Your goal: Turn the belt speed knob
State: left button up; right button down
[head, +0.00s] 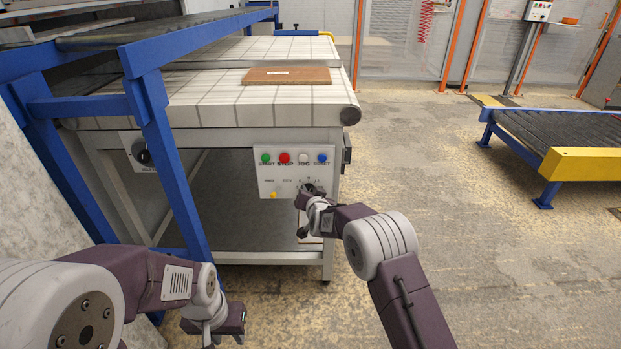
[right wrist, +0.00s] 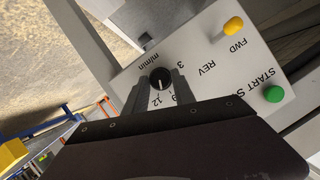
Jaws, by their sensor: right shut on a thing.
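The belt speed knob (right wrist: 160,78) is round and black with a white pointer line, on a pale control panel (right wrist: 205,75) marked "m/min" with numbers around it. My right gripper (right wrist: 158,84) has one finger on each side of the knob and is shut on it. In the head view my right gripper (head: 308,192) is at the panel's lower right and largely hides the knob. The panel (head: 262,170) is on the front of the conveyor. My left gripper (head: 228,324) is low at the left, clear of the panel; its jaws cannot be made out.
A brown board (head: 287,76) lies on the belt. Blue frame legs (head: 170,160) stand at left. Floor at right is open before a roller conveyor (head: 560,130).

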pick_arm(q)
notch_tip(320, 180, up, 8)
jog(key=p, duration=0.6)
jog(key=shift+r, duration=0.2)
pick_arm(e)
jog(key=shift+a+f+n+t+h, duration=0.15)
jog(key=shift+a+n+h, duration=0.1)
jog(key=shift+n+h, duration=1.7)
jog(key=shift+a+r+n+t+h, duration=0.2)
jog(key=shift+n+h, duration=0.95)
jog(key=shift+n, duration=1.5)
jog(key=c, duration=1.1)
grip_release()
jog(key=shift+w, duration=0.1)
pick_arm(q)
jog(key=shift+f, duration=0.1)
pick_arm(e)
jog(key=shift+o, duration=0.2)
